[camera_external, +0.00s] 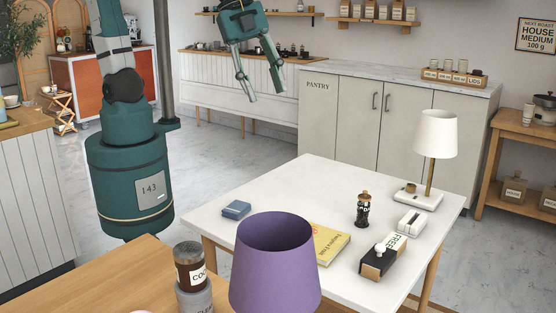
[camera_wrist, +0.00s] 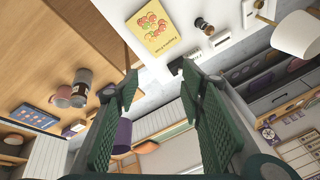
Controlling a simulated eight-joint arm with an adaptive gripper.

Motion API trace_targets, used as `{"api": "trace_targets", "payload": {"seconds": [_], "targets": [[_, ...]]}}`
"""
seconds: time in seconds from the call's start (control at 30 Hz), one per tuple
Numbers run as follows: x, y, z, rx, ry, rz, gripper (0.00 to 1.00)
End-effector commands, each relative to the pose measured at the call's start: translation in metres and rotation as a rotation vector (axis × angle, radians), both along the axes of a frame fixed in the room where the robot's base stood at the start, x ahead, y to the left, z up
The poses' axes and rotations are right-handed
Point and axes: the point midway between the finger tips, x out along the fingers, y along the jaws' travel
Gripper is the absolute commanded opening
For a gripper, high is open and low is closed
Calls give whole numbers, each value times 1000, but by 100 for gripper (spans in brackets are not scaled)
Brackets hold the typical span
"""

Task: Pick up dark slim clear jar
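The dark slim clear jar (camera_external: 363,210) stands upright on the white table, with dark contents, a pale-lettered label and a brown lid. In the wrist view a small dark jar with a brown top (camera_wrist: 204,25), apparently the same one, shows near the top, right of the yellow book. My gripper (camera_external: 266,94) is raised at the back, well away from the jar, with its fingers spread and nothing between them. Its two green fingers (camera_wrist: 160,78) also stand apart in the wrist view.
Near the jar are a yellow book (camera_external: 330,243), a FREE-labelled box (camera_external: 378,262), a white device (camera_external: 411,222) and a lamp (camera_external: 435,134). A purple shade (camera_external: 275,265) and a larger dark jar (camera_external: 190,268) stand in front. The table's left part is mostly clear.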

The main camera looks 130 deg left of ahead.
Motion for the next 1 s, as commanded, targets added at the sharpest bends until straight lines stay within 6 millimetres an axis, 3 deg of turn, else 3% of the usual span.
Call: {"api": "trace_targets", "payload": {"seconds": [0.47,1.0], "targets": [[65,43,-44,77,107,-210,39],[129,99,-115,131,221,-461,39]]}}
